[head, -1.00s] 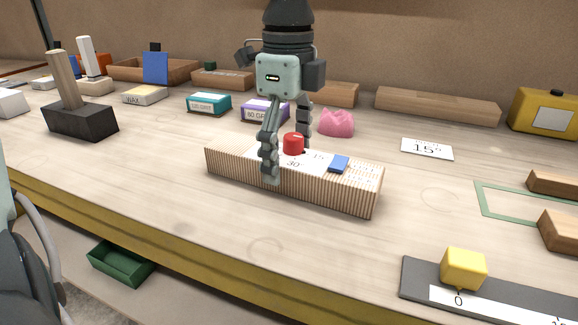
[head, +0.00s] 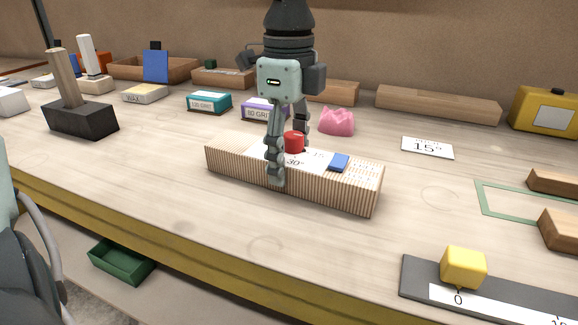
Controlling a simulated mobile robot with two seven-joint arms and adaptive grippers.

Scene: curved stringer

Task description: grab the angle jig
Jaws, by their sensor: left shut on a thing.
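The angle jig (head: 330,191) is a long wooden block with ribbed sides, lying on the bench in the middle of the head view. Its top carries a white label marked 30°, a red knob (head: 294,142) and a blue piece (head: 339,162). My left gripper (head: 288,160) comes down over the jig from above and is shut on it across its width. One finger lies against the near ribbed side; the other is behind, its tip hidden by the jig. The jig rests on the bench. My right gripper is not in view.
Behind the jig are a pink piece (head: 337,121), a purple grit box (head: 262,108) and a teal grit box (head: 209,102). A 15° card (head: 427,148) lies to the right. A yellow cube (head: 464,267) sits on a grey scale strip at the front right. The bench around the jig is clear.

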